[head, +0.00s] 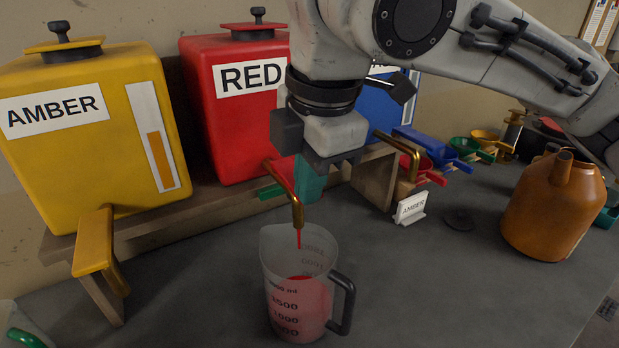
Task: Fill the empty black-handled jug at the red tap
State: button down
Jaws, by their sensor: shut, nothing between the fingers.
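The translucent jug (282,268) with a black handle (345,305) stands upright on the bench, its handle to the right. The brass spout of the red tap (297,213) is above its mouth, and a thin red stream runs into it. Red liquid fills much of the jug, with its surface below the rim. The red drum (232,120), labelled RED, stands on a shelf behind. My gripper (322,165) is shut and empty, in front of the red drum's right side, above and behind the jug, apart from it. My arm hides part of the red drum and most of a blue one.
A yellow drum (85,140) labelled AMBER stands left, its yellow tap lever (95,240) jutting forward. Coloured funnels line the back. A green-handled vessel (22,338) is cut off lower left. Bench right of the jug is clear.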

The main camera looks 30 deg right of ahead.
jog(key=shift+r+p, duration=0.75)
jog(key=w+p+v, duration=0.2)
jog(key=p+v, duration=0.1)
jog(key=v, duration=1)
jog(key=shift+w+r, duration=0.35)
jog(key=shift+r, duration=0.25)
